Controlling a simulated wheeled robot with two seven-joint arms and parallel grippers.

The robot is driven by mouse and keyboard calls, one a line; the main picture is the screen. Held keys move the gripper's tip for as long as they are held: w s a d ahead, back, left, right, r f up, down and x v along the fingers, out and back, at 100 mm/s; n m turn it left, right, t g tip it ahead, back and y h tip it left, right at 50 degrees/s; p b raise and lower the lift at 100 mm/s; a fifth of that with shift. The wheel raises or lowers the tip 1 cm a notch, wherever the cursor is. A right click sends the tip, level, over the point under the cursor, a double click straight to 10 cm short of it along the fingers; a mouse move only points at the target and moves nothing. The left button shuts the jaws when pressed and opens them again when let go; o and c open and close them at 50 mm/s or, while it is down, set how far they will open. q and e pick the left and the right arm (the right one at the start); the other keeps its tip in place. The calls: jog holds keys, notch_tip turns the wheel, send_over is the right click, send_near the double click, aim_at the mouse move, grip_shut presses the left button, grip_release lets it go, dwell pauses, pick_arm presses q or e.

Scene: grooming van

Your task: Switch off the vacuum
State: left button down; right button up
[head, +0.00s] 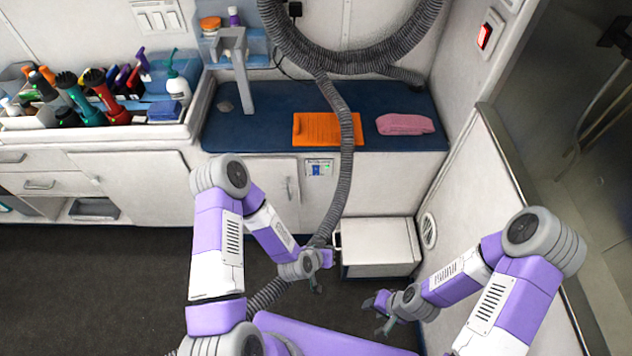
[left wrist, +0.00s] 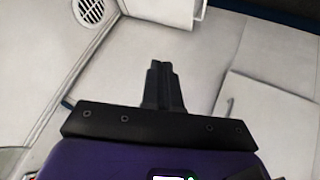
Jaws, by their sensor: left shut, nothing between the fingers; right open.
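The grey ribbed vacuum hose (head: 345,150) hangs in a coil on the back wall and runs down over the counter front to the floor. A switch with a lit red rocker (head: 485,36) is on the right-hand wall. A small labelled panel (head: 320,168) is on the cabinet front, too small to read. My left gripper (head: 318,287) is low in front of the cabinet, close to the hose; its fingers show shut and empty in the left wrist view (left wrist: 161,68). My right gripper (head: 380,315) is open and empty, low at the right, far below the red switch.
A white box (head: 378,242) stands on the floor by the right wall, near a round vent (head: 429,231). Bottles and tools crowd the left tray. The left floor is clear.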

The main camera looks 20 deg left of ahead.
aim_at(316, 173)
pick_arm(q)
jog(key=w+a+r+n+t+y+b, duration=0.2)
jog(key=w+a+r+t+y, duration=0.2)
jog(key=w+a+t+y, duration=0.2)
jog(key=w+t+y, duration=0.2)
jog(key=w, duration=0.2)
jog(key=shift+w+a+r, duration=0.15)
jog(key=shift+a+r, duration=0.15)
jog(key=shift+a, duration=0.1)
jog(key=b+x, duration=0.5)
jog(key=x, duration=0.9)
